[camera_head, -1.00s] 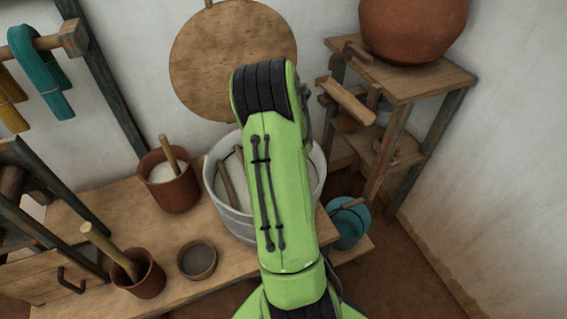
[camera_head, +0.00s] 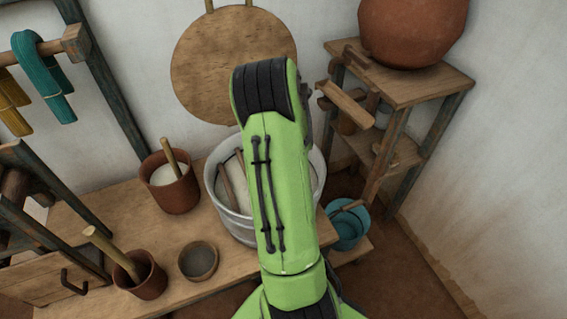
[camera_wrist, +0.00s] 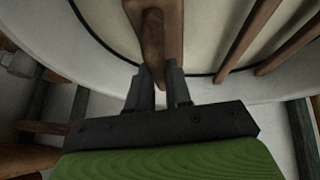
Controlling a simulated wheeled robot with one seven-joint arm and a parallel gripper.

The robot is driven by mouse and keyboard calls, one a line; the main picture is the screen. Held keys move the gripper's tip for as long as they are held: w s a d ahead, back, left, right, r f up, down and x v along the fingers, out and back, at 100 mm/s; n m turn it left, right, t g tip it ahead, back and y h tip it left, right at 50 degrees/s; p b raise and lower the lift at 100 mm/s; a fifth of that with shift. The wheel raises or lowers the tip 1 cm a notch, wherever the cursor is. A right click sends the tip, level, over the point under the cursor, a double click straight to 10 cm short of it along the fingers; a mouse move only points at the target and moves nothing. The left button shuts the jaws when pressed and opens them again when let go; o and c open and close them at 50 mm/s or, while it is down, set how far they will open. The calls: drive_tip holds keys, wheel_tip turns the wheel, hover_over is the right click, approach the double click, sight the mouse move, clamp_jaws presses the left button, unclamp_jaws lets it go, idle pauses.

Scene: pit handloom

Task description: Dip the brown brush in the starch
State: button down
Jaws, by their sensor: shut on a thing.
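In the wrist view my gripper (camera_wrist: 165,88) is shut on the handle of a brown wooden brush (camera_wrist: 153,40). The brush's wider block reaches past the top edge of that view. It is over a wide round tub (camera_wrist: 90,50) holding pale starch (camera_wrist: 215,25); I cannot tell whether the brush touches the starch. Brown wooden sticks (camera_wrist: 250,35) cross the tub on the right. In the head view the grey metal tub (camera_head: 222,207) stands on the bench, with pale starch and a stick in it.
A brown pot (camera_head: 170,195) with pale contents and a stick, another stick-holding pot (camera_head: 148,285) and a small bowl (camera_head: 198,262) stand left of the tub. A teal bucket (camera_head: 347,228) is at right. A wooden shelf (camera_head: 420,85) bears a large clay pot (camera_head: 412,30).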

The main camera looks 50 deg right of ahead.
wheel_tip(320, 180, up, 13)
drive_tip(key=p, duration=0.7)
drive_tip(key=shift+f+p, duration=0.2)
drive_tip(key=shift+p, duration=0.2)
drive_tip(key=shift+w, duration=0.1)
